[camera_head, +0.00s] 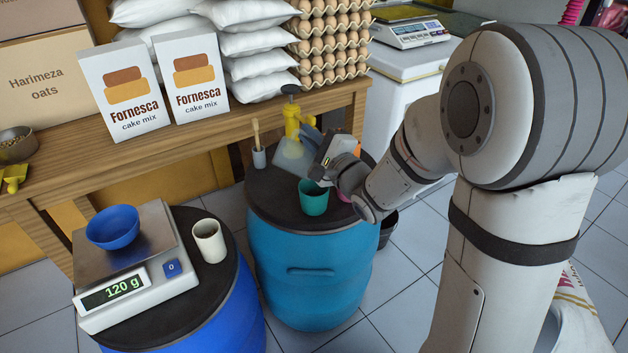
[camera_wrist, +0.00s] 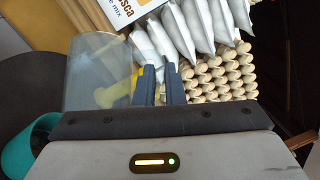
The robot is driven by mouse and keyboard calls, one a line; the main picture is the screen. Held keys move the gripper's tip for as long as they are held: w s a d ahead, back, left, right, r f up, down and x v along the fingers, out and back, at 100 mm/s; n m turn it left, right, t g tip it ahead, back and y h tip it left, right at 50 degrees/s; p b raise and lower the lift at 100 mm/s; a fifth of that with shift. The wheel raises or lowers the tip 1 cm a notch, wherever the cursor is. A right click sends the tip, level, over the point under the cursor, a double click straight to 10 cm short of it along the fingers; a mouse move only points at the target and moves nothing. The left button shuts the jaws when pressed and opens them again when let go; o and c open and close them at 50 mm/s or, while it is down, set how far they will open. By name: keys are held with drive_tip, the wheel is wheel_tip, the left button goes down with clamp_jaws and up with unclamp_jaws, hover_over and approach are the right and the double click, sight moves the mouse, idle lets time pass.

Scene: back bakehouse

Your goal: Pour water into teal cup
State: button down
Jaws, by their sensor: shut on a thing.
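The teal cup (camera_head: 313,200) stands upright on the dark lid of the blue-green barrel; part of it shows at the lower left of the wrist view (camera_wrist: 22,150). My gripper (camera_head: 311,137) is above and behind the cup, its two dark blue fingers (camera_wrist: 160,86) close together. Beside them is a clear jug (camera_wrist: 88,75), apparently held by its handle, which the fingers hide. In the head view the jug (camera_head: 293,157) looks tilted, up and left of the cup. I cannot make out its water level or any stream.
A pink item shows partly right of the cup. At left, a scale (camera_head: 165,262) bears a blue bowl (camera_head: 112,227) beside a cream cup (camera_head: 209,241).

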drive_tip(key=shift+w+a+r+n+g+p, duration=0.15)
drive_tip(key=shift+a+r+n+g+p, duration=0.3)
drive_tip(key=shift+a+p, duration=0.45)
drive_tip(key=w+a+f+n+g+h+p, duration=0.1)
drive_tip(key=a+f+n+g+h+p, duration=0.2)
drive_tip(key=p, duration=1.3)
drive_tip(key=w+a+f+n+g+h+p, duration=0.2)
drive_tip(key=a+f+n+h+p, duration=0.5)
drive_tip(key=a+f+h+p, duration=0.4)
drive_tip(key=a+f+g+p, duration=0.1)
drive_tip(key=a+p, duration=0.3)
drive_tip(key=p, duration=0.2)
drive_tip(key=shift+w+a+f+h, duration=0.3)
drive_tip(key=shift+f+h, duration=0.1)
drive_tip(key=shift+g, duration=0.25)
idle(0.4)
